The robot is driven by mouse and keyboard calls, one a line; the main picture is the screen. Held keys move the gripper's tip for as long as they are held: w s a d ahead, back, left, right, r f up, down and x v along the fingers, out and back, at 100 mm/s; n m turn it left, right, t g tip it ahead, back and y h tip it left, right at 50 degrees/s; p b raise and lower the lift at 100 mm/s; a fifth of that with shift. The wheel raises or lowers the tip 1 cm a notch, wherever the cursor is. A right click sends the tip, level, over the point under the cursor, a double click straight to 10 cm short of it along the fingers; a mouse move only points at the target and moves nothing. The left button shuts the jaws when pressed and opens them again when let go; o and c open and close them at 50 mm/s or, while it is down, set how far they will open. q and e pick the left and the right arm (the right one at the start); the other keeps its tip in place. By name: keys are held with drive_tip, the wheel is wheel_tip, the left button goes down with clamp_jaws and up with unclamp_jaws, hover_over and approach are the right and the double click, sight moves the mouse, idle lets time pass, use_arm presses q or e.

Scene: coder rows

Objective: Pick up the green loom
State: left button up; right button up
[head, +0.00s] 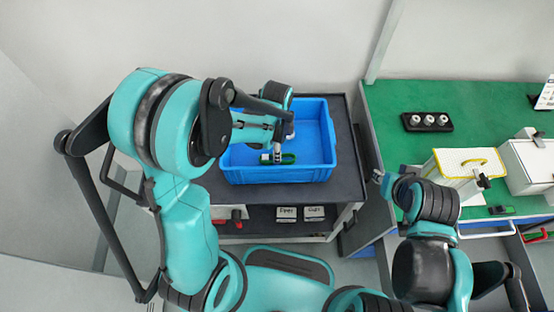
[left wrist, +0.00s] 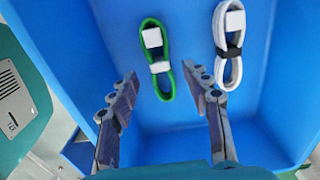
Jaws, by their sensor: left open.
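The green loom (left wrist: 146,28) is a loop of green cable with white connectors, lying in the blue crate (left wrist: 270,115). In the head view the green loom (head: 288,158) shows near the crate's front wall, partly hidden by my left gripper. My left gripper (left wrist: 161,86) is open, its two fingers reaching down into the crate on either side of the loom's near end. Nothing is between the fingertips that I can see as gripped. In the head view my left gripper (head: 277,150) is over the crate. My right gripper (head: 379,178) is away to the right, small and unclear.
A white loom (left wrist: 220,60) with a black band lies right of the green one. The crate's walls surround the gripper. The crate stands on a dark cart top (head: 345,150).

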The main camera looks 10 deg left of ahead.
use_arm(q)
wheel_tip(320, 180, down, 4)
drive_tip(key=shift+r+b, duration=0.1)
drive_tip(key=shift+b, duration=0.6)
clamp_jaws()
